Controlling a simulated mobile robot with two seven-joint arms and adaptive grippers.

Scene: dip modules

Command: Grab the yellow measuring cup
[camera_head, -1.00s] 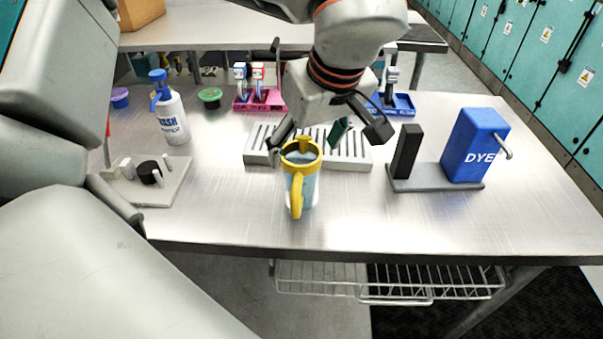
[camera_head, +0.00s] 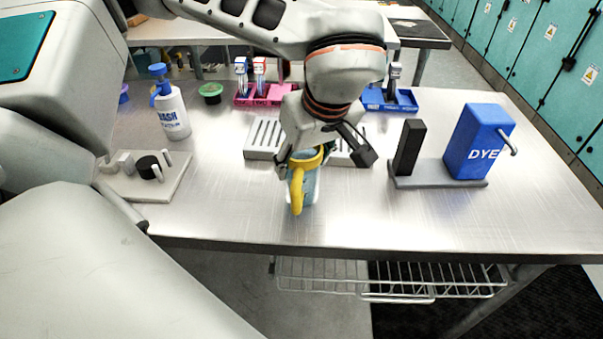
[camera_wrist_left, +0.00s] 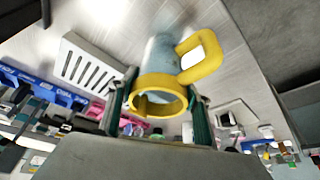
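The yellow measuring cup has a yellow rim and handle (camera_head: 297,190) and a bluish see-through body. It stands upright near the front middle of the metal table (camera_head: 230,215). The cup also shows in the left wrist view (camera_wrist_left: 160,88), with its rim toward the camera. My left gripper (camera_head: 308,160) is over the cup from behind, with one finger on each side of the rim. My right gripper is not in view.
A slotted grey rack (camera_head: 262,138) lies behind the cup. A blue DYE dispenser (camera_head: 480,145) on a grey base stands to the right, a WASH bottle (camera_head: 172,112) to the left. A grey plate with posts (camera_head: 170,185) lies at left. The table's front edge is close to the cup.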

